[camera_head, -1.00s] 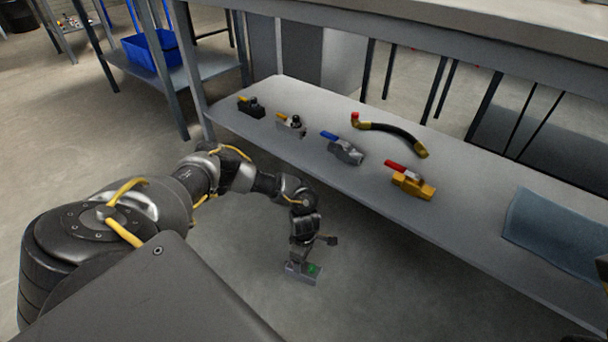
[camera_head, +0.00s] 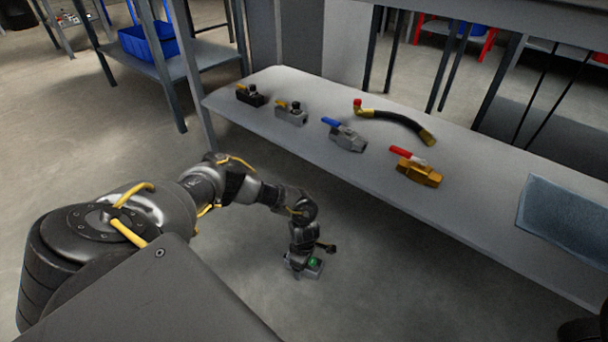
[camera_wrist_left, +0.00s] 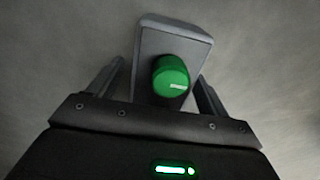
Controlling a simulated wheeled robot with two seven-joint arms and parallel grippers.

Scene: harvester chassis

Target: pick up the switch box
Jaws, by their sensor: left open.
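The switch box is a grey box (camera_wrist_left: 178,38) with a round green knob (camera_wrist_left: 171,76) on its top. In the head view the switch box (camera_head: 314,271) is low in the picture, over the floor in front of the bench shelf, partly hidden by my left wrist. My left gripper (camera_wrist_left: 156,86) is open, with one finger on each side of the box's near part. I cannot tell whether the fingers touch the box. My right gripper is not clearly seen.
A grey shelf (camera_head: 300,143) beside the arm holds several valves, a black hose (camera_head: 395,121) with yellow ends and a blue-grey mat (camera_head: 565,220). A metal bench leg (camera_head: 190,75) stands at its left end. A blue bin (camera_head: 148,42) sits farther back.

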